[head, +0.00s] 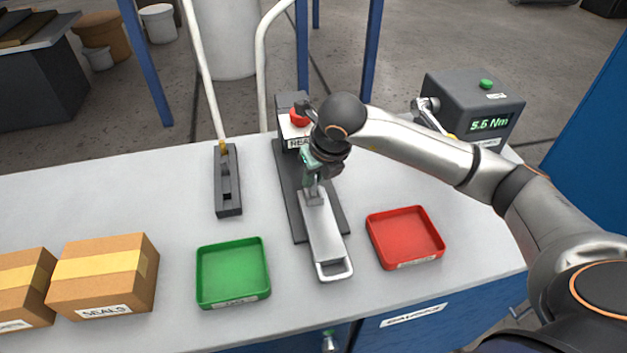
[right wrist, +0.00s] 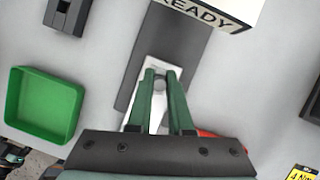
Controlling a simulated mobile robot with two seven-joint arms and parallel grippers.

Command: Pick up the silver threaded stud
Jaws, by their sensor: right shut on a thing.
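My right gripper (head: 313,197) points down over the rear part of a silver slide plate (head: 325,238), which has a loop handle at its front. In the right wrist view its green fingers (right wrist: 161,74) are closed around a small grey-silver piece (right wrist: 159,84), which seems to be the stud. Its threads cannot be made out, and the fingers hide most of it. I cannot tell whether it still touches the plate. My left gripper is not in view.
A box marked READY (head: 290,128) with a red button stands just behind the gripper. A green tray (head: 233,302) is to the left and a red tray (head: 417,263) to the right. A torque display (head: 470,105) stands at back right; cartons (head: 103,275) are at front left.

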